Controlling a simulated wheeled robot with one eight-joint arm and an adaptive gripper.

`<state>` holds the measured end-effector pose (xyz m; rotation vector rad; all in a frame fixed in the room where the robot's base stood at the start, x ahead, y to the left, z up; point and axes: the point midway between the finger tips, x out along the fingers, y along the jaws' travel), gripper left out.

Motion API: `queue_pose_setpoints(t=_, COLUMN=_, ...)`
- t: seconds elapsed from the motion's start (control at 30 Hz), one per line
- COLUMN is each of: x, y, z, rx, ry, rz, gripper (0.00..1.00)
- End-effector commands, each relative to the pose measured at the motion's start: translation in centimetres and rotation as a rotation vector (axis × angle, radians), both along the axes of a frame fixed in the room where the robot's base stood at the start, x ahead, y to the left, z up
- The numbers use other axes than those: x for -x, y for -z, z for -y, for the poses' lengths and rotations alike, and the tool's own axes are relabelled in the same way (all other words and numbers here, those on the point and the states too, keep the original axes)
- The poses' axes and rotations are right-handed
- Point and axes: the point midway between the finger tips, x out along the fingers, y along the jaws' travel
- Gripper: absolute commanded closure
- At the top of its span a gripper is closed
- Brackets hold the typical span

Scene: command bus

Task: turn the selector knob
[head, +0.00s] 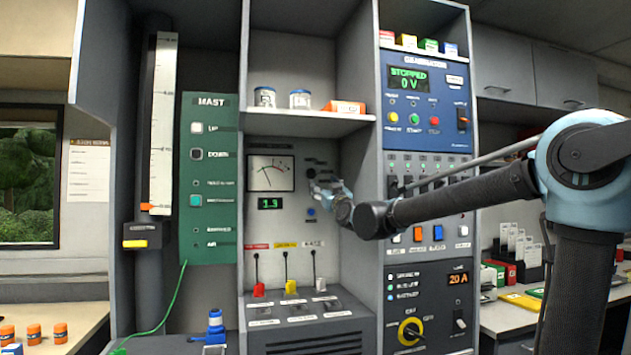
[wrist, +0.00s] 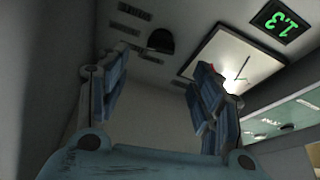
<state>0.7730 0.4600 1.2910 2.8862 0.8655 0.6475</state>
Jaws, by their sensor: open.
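A black selector knob (wrist: 160,41) is on the grey meter panel, between small dark label plates, in the wrist view. In the head view the knob (head: 311,173) is a small dark shape right of the analog meter, near my gripper (head: 323,187). My gripper also shows in the wrist view (wrist: 158,65), its two blue-grey fingers spread wide with nothing between them. The knob appears beyond the fingertips, roughly centred between them, and looks apart from both. Which way its pointer faces is too dark to tell.
The analog meter (head: 270,173) and a green display (head: 270,203) reading 1.3 are left of the knob. A blue button (head: 311,211) is below it. Grey cabinet walls flank this bay, and a shelf (head: 306,122) with jars is above. A yellow rotary switch (head: 410,331) is lower right.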

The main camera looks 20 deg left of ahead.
Motion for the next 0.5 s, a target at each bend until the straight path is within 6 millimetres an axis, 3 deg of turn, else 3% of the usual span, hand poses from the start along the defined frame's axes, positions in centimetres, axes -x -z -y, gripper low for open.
queue_pose_setpoints(t=0.5, x=-6.1, y=-3.0, z=-4.4, rx=-0.001, ry=0.001, rz=-0.001, gripper=0.40)
